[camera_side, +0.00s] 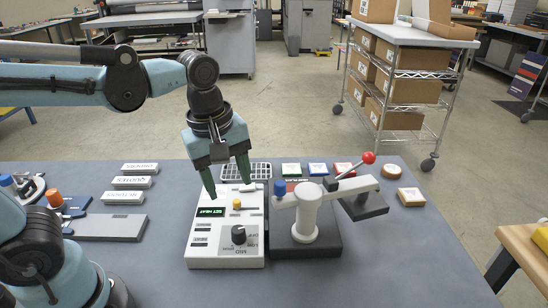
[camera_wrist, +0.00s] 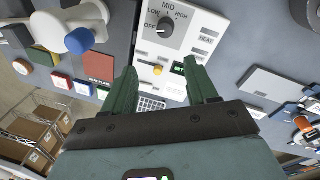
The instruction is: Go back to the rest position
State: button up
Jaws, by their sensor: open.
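My gripper (camera_side: 228,184) is open and empty, its green fingers pointing down above the back part of the white control box (camera_side: 200,250). In the wrist view my gripper (camera_wrist: 162,82) shows its two fingers spread apart, with the control box (camera_wrist: 198,50) beyond them. The box has a black knob (camera_side: 238,234), a yellow button (camera_side: 237,203) and a lit green display (camera_side: 210,211). In the wrist view the knob (camera_wrist: 165,25) sits by the labels OFF, LOW, MID and HIGH.
A white press with a red-balled lever (camera_side: 368,158) stands right of the box. Small coloured blocks (camera_side: 318,169) and a grid tray (camera_side: 258,170) lie behind. White labelled bars (camera_side: 131,182) and a grey plate (camera_side: 105,227) lie left. The front right table is clear.

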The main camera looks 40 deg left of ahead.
jog(key=a+m+t, duration=0.1)
jog(key=m+t, duration=0.1)
jog(key=m, duration=0.2)
jog(key=a+f+m+t, duration=0.1)
jog(key=a+m, duration=0.1)
jog(key=m, duration=0.3)
jog(key=a+f+m+t, duration=0.1)
jog(key=a+m+t, duration=0.1)
jog(key=m, duration=0.3)
jog(key=shift+s+a+t, duration=0.1)
jog(key=shift+a+t, duration=0.05)
jog(key=shift+t, duration=0.15)
